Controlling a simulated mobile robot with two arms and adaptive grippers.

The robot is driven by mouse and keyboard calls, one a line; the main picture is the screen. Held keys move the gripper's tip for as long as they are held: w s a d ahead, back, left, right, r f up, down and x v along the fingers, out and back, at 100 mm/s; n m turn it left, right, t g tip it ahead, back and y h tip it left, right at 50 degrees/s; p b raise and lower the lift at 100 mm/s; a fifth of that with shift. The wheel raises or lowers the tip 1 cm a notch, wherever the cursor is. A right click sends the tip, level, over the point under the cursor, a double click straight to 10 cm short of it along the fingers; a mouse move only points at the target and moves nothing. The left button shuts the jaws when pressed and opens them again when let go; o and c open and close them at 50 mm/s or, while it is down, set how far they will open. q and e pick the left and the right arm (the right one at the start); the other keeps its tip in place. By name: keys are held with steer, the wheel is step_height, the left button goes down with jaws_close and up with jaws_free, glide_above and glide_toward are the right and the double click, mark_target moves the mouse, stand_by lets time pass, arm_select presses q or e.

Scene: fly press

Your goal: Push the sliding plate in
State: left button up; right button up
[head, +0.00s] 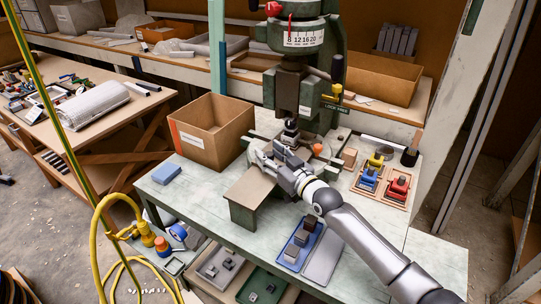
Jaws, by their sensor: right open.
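The green fly press (331,68) stands at the back of the workbench. A flat grey-brown plate (249,187), which looks like the sliding plate, juts out toward the front left of the press base. My right gripper (268,157) is open, just over the back end of this plate and in front of the press ram (290,129). Its fingers point to the upper left, and nothing shows between them. I cannot tell whether they touch the plate. The gripper and wrist hide where the plate meets the press. My left gripper is not in view.
An open cardboard box (211,133) stands left of the press. A blue block (166,173) lies at the bench's left. A blue tray (300,243) with grey blocks is at the front. Wooden trays with coloured pieces (368,180) are at the right. An orange knob (317,148) is beside the ram.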

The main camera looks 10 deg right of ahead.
steer(key=shift+s, duration=0.25)
steer(key=v, duration=1.1)
steer(key=shift+s+d, duration=0.2)
steer(key=shift+f, duration=0.15)
